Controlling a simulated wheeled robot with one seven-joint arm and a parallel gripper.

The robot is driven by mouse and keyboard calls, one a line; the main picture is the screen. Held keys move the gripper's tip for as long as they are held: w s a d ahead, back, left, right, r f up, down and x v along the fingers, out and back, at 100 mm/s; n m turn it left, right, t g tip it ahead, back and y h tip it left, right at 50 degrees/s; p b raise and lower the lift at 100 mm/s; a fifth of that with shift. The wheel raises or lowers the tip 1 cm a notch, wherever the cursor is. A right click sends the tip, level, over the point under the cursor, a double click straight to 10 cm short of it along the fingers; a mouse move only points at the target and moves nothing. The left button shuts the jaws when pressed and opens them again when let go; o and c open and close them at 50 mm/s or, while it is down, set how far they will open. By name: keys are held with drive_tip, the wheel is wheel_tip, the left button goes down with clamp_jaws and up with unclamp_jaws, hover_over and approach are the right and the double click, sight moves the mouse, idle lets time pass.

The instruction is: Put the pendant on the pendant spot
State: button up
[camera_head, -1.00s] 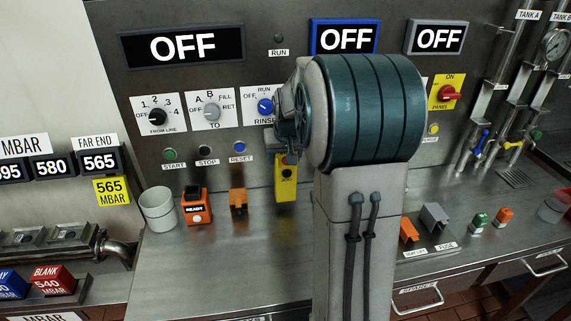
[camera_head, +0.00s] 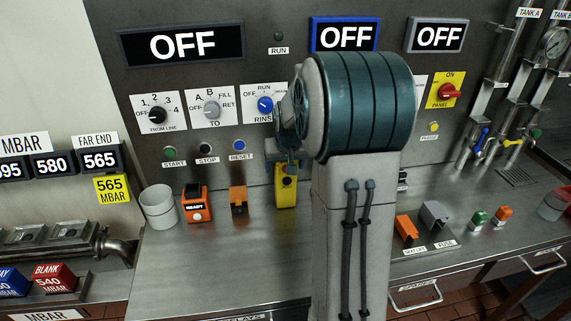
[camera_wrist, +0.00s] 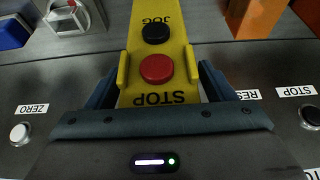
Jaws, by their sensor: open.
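The pendant (camera_head: 286,192) is a yellow control box at the back of the steel counter, against the panel. In the wrist view the pendant (camera_wrist: 152,98) shows a red button, a black button and the words STOP and JOG. My gripper (camera_wrist: 160,78) is open, with one finger on each side of the pendant. I cannot tell whether either finger touches it. In the head view my gripper (camera_head: 291,160) is partly hidden by my arm and sits at the pendant's upper part. I cannot make out a marked pendant spot.
An orange READY box (camera_head: 196,205), an orange holder (camera_head: 239,202) and a grey cup (camera_head: 158,207) stand left of the pendant. The panel behind carries knobs and buttons. The counter front left of my arm is clear.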

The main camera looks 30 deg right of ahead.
drive_tip(key=v, duration=1.2)
drive_tip(key=s+a+f+n, duration=0.1)
drive_tip(key=s+a+f, duration=0.2)
drive_tip(key=s+a, duration=0.4)
drive_tip(key=s+a+f+n+g+y, duration=0.1)
drive_tip(key=s+a, duration=0.6)
drive_tip(key=s, duration=0.8)
wheel_tip(320, 180, down, 3)
drive_tip(key=shift+s+a+r+n+b, duration=0.2)
drive_tip(key=shift+a+n+b, duration=0.2)
drive_tip(key=shift+n, duration=0.2)
drive_tip(key=shift+d, duration=0.1)
